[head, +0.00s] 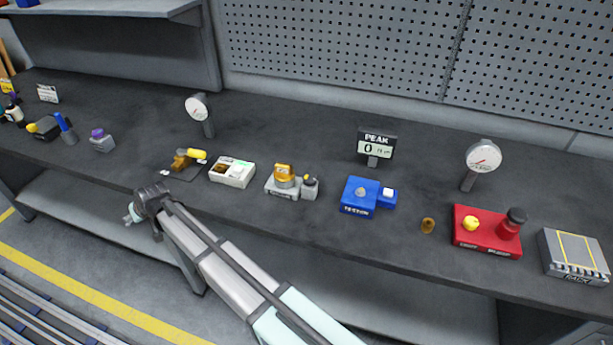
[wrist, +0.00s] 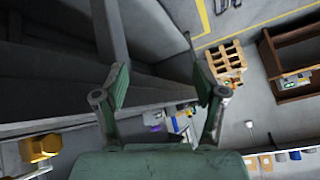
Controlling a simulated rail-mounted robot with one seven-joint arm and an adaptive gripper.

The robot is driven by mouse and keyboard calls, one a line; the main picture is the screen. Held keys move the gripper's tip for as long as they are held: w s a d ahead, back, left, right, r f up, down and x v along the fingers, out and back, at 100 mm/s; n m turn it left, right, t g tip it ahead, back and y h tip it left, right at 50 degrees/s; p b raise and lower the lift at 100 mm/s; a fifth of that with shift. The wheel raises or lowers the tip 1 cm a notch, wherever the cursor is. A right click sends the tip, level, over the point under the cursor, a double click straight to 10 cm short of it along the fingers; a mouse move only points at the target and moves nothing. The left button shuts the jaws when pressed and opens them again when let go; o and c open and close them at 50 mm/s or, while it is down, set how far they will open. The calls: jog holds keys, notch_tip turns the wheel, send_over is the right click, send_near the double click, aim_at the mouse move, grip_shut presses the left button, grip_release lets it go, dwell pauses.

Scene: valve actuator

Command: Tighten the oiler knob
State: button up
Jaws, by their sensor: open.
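The oiler knob is not clearly labelled, so I cannot tell for sure which part it is. A grey base with a brass-coloured round body (head: 284,176) stands mid-bench in the head view, with a small dark-topped part (head: 310,184) at its right. A red block (head: 486,236) farther right carries a yellow knob (head: 470,223) and a dark-capped red cylinder (head: 512,224). My gripper (head: 131,214) is in front of the bench's front edge, left of these things. It is open and empty in the wrist view (wrist: 157,62), touching nothing.
The dark bench (head: 310,130) also holds a yellow-handled fitting (head: 186,160), a white box (head: 232,172), a blue tester (head: 358,196), a PEAK display (head: 376,145), two dial gauges and a grey rack (head: 574,256). The wrist view shows a pallet (wrist: 226,62) on the floor.

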jog(key=w+d+r+n, duration=0.1)
jog(key=w+d+r, duration=0.1)
jog(key=d+r, duration=0.1)
jog(key=w+d+r+n+h, duration=0.1)
jog(key=w+d+r, duration=0.2)
jog(key=d, duration=0.1)
jog(key=w+d+r+n, duration=0.1)
jog(key=w+d+r, duration=0.1)
jog(key=d+r, duration=0.1)
jog(key=shift+w+d+h, duration=0.3)
jog(key=shift+w+h, duration=0.1)
jog(key=w+d+r+n+h, duration=0.2)
jog(key=w+d+r, duration=0.2)
jog(key=d, duration=0.6)
notch_tip(320, 180, up, 14)
jog(key=n+g+h, duration=0.3)
jog(key=n+h, duration=0.1)
send_over(310, 178)
notch_tip(310, 178, down, 17)
jog(key=p, duration=0.3)
jog(key=shift+r, duration=0.1)
jog(key=shift+c, duration=0.4)
jog(key=c, duration=1.1)
